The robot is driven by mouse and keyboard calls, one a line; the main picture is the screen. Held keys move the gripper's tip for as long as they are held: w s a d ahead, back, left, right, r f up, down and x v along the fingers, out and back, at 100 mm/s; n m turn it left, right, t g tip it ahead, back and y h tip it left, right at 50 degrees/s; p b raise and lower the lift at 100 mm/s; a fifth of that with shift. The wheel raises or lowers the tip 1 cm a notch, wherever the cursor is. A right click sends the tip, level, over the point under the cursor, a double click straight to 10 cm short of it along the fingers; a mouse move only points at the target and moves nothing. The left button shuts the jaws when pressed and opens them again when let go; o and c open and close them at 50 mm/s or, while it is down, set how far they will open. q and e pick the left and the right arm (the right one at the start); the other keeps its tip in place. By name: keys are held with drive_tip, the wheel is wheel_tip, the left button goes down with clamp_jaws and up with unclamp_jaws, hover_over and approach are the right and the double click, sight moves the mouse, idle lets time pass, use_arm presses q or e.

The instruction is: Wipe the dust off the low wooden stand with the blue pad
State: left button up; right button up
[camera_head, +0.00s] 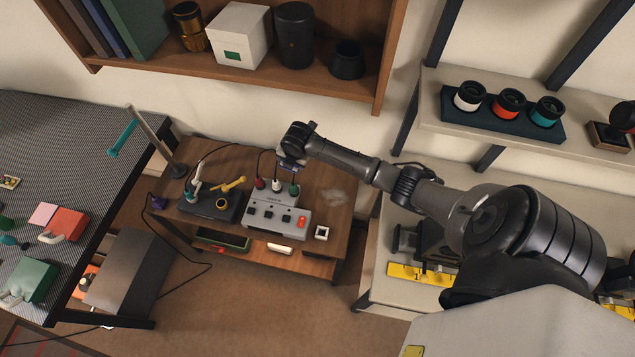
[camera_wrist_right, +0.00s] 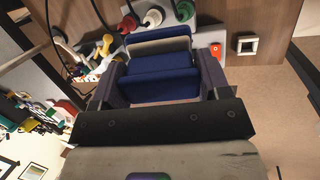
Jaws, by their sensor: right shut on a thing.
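The low wooden stand (camera_head: 338,220) is against the wall in the middle of the head view. A pale dust smudge (camera_head: 333,196) lies on the right part of its top. My right gripper (camera_head: 292,160) is above the back of the stand, left of the smudge. In the right wrist view it (camera_wrist_right: 160,85) is shut on the blue pad (camera_wrist_right: 160,82), which has a grey strip across it. The pad is mostly hidden in the head view. I cannot tell whether the pad touches anything. My left gripper is in neither view.
Cables run behind. A shelf (camera_head: 345,90) hangs above.

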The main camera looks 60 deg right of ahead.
drive_tip(key=s+d+f+g+b, duration=0.1)
drive_tip(key=s+d+f+b, duration=0.1)
drive_tip(key=f, duration=0.4)
drive_tip(key=s+d+f+m+g+y+b, duration=0.1)
drive_tip(key=s+f+b, duration=0.1)
drive_tip(key=f+b, duration=0.3)
drive_tip(key=s+d+f+m+g+b, duration=0.1)
drive_tip(key=s+d+f+b, duration=0.1)
drive_tip(key=f, duration=0.4)
drive_tip(key=shift+s+d+f+b, duration=0.2)
drive_tip(key=shift+d+f+b, duration=0.1)
drive_tip(key=shift+b, duration=0.35)
